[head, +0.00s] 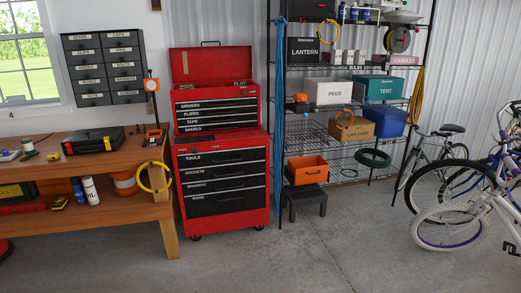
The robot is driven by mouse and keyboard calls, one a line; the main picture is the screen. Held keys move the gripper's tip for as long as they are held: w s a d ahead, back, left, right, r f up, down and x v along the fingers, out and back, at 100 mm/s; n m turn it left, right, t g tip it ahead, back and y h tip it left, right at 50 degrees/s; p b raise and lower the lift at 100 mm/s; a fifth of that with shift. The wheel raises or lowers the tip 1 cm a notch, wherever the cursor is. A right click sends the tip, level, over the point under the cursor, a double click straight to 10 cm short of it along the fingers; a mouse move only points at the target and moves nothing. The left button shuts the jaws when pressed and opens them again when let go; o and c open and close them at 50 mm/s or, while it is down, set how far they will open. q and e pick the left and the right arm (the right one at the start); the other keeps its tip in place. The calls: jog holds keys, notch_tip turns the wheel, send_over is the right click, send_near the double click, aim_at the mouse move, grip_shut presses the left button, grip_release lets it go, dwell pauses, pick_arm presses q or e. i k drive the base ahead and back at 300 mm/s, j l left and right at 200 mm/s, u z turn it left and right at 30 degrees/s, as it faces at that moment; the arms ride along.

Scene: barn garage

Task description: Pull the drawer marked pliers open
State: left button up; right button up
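The red tool chest (267,180) stands in the middle of the head view, with black drawers and its top lid raised. The drawer marked pliers (222,113) is the second one down in the upper box, below the drawer marked drivers (222,104) and above the one marked tape (222,120). It looks shut, level with its neighbours. The larger drawers below, such as the one marked tools (222,158), also look shut. Neither of my grippers is in view.
A wooden workbench (100,157) stands close on the left, with a yellow cable coil (142,178) hanging at its corner. A wire shelf (330,68) with boxes and a dark step stool (305,193) are on the right, with bicycles (440,228) beyond. The concrete floor (270,262) in front is clear.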

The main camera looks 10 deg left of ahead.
aim_at(233, 109)
jog(key=i+j+u, duration=0.2)
jog(key=i+u, duration=0.25)
jog(key=i, duration=0.15)
jog(key=i+u, duration=0.5)
jog(key=i+l, duration=0.05)
